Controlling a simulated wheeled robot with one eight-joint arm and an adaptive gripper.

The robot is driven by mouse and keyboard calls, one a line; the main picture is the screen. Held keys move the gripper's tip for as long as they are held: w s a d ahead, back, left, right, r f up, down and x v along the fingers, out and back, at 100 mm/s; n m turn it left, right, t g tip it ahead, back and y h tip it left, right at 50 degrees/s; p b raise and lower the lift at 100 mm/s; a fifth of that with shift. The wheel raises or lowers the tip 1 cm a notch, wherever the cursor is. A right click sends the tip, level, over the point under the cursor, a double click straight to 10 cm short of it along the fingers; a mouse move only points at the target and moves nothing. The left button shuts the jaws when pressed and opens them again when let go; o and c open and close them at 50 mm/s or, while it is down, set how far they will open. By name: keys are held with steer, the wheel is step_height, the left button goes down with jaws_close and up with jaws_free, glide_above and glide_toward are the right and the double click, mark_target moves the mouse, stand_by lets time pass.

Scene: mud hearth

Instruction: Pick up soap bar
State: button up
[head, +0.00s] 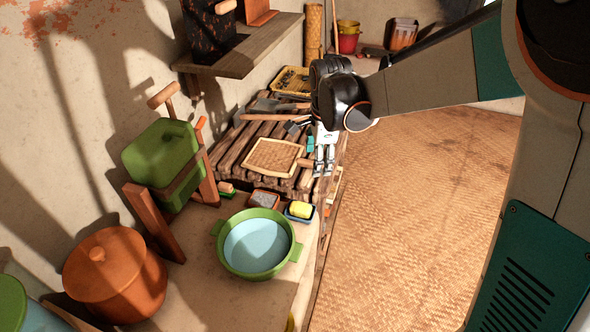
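The yellow soap bar (301,209) lies in a small blue dish (292,217) near the right edge of the ledge, just right of the green basin. My gripper (324,171) points down, above and beyond the soap in the picture, near the slatted wooden rack. Its two fingers show a narrow gap between them and look open, with nothing visible between them. The gripper is apart from the soap. The soap is in plain view.
A green two-handled basin (220,263) with pale blue inside stands left of the soap. A small reddish tray (264,199) is beside the dish. A slatted rack (229,152) holds a woven mat (272,157). The woven floor (420,220) to the right is clear.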

steer(key=w+a+f+m+g, duration=0.1)
steer(key=w+a+f+m, duration=0.15)
steer(key=f, duration=0.35)
steer(key=w+a+f+m+g, duration=0.1)
steer(key=w+a+f+m, duration=0.15)
steer(key=f, duration=0.25)
steer(key=b, duration=0.3)
glide_above(301, 206)
steer(key=f, duration=0.8)
steer(key=shift+w+a+f, duration=0.1)
steer(key=shift+w+f, duration=0.15)
steer(key=shift+f, duration=0.1)
steer(key=shift+s+f+b, duration=0.2)
steer(key=shift+f+b, duration=1.3)
steer(key=shift+f, duration=1.25)
steer(key=c, duration=1.2)
